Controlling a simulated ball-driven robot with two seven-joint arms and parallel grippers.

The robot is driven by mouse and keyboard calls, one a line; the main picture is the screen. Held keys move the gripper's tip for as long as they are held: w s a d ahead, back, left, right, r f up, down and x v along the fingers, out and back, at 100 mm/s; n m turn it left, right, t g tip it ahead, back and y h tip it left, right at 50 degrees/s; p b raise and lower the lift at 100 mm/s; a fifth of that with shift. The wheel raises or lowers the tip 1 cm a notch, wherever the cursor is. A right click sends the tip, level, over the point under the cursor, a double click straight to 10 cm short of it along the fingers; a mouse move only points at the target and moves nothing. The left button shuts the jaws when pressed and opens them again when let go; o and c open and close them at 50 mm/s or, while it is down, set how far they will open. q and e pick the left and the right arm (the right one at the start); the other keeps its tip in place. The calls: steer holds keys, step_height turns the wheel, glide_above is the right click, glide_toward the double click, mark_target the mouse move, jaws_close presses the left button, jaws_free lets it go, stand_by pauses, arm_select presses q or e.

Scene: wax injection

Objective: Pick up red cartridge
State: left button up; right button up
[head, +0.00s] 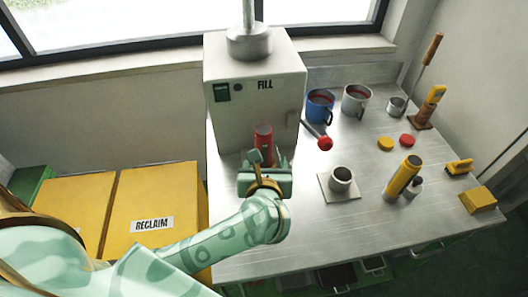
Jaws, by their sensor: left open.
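The red cartridge (264,138) stands upright on the metal bench, close against the front of the grey FILL machine (250,95). My left gripper (264,160) is at the cartridge's near side, its fingers pointing toward it. The gripper is open, with the lower part of the cartridge between or just behind the fingers. I cannot tell whether the fingers touch it, because the gripper hides the cartridge's base. My right gripper is not in view.
A red-knobbed lever (325,143) sticks out right of the machine. A small grey cup on a plate (340,181), a yellow cylinder (402,178) and mugs (320,104) stand to the right. Yellow RECLAIM bins (155,205) are at the left. The bench front (300,240) is clear.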

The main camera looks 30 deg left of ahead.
arm_select(q)
steer(key=x, duration=0.2)
steer(key=b+x, duration=0.1)
steer(key=x, duration=0.4)
steer(key=shift+w+a, duration=0.25)
steer(key=shift+a, duration=0.25)
steer(key=shift+s+r, duration=0.1)
jaws_close()
